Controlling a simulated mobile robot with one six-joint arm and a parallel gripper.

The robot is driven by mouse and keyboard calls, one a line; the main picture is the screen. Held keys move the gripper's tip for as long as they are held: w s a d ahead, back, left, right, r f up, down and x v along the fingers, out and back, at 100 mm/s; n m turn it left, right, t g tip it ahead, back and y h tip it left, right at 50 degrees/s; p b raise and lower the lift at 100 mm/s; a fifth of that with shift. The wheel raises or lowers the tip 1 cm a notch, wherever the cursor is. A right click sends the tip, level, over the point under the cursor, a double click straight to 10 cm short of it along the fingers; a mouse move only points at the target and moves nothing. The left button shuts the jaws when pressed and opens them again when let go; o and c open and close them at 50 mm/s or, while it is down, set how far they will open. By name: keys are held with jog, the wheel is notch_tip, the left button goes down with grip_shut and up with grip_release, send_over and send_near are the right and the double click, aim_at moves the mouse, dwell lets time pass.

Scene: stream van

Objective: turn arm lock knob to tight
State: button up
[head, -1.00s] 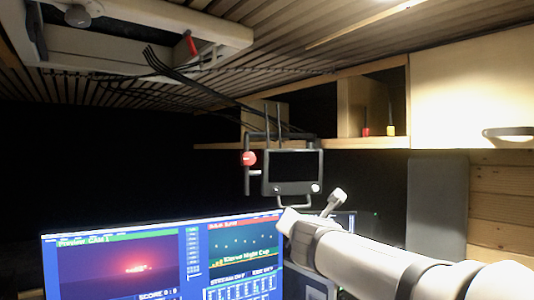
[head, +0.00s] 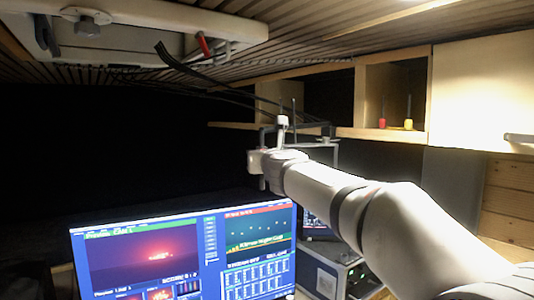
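My arm reaches in from the lower right, and its white wrist end covers the spot where a red knob showed earlier beside a small dark monitor. That red knob, which may be the arm lock knob, is now hidden. Only parts of the monitor's metal bracket (head: 336,150) show around my wrist. My gripper (head: 256,161) is at the far end of the arm, in front of the bracket's left side. Its fingers cannot be made out, so I cannot tell if they touch the knob or are open or shut.
A large lit screen (head: 180,255) stands below my arm. A grey equipment box (head: 328,272) sits to its right. Behind is a wooden shelf (head: 355,132) with a red item (head: 382,124) and a yellow item (head: 408,124). A ceiling hatch (head: 120,42) and black cables (head: 178,68) hang above.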

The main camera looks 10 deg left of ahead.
jog(key=shift+w+a, duration=0.15)
jog(key=shift+w, duration=0.2)
jog(key=shift+c, duration=0.3)
jog(key=c, duration=0.9)
